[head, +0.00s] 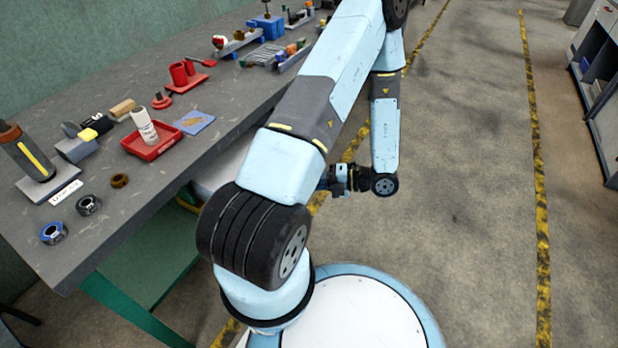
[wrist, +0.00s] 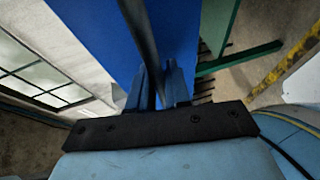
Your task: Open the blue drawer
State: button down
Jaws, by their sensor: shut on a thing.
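The blue drawer (wrist: 95,30) fills the upper middle of the wrist view as a flat blue front. A dark bar handle (wrist: 140,35) runs along it from the top edge down between my fingers. My gripper (wrist: 158,80) is shut on this handle, with one blue finger on each side. In the head view my gripper (head: 328,181) is low beside the workbench, partly behind my arm. The drawer front is hidden there by my arm, and I cannot tell how far it is open.
The grey workbench (head: 215,100) carries a red tray (head: 152,148), tape rolls and several tools. Its green leg (head: 130,305) stands near my base. In the wrist view a green bar (wrist: 240,58) lies right of the drawer. Open floor with yellow-black lines (head: 535,150) stretches right.

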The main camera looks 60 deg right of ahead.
jog(key=shift+a+f, duration=0.15)
jog(key=shift+a, duration=0.05)
jog(key=c, duration=1.5)
grip_release()
jog(key=shift+o, duration=0.3)
jog(key=shift+d, duration=0.1)
jog(key=v, duration=1.3)
jog(key=shift+s+d, duration=0.15)
jog(key=shift+s, duration=0.2)
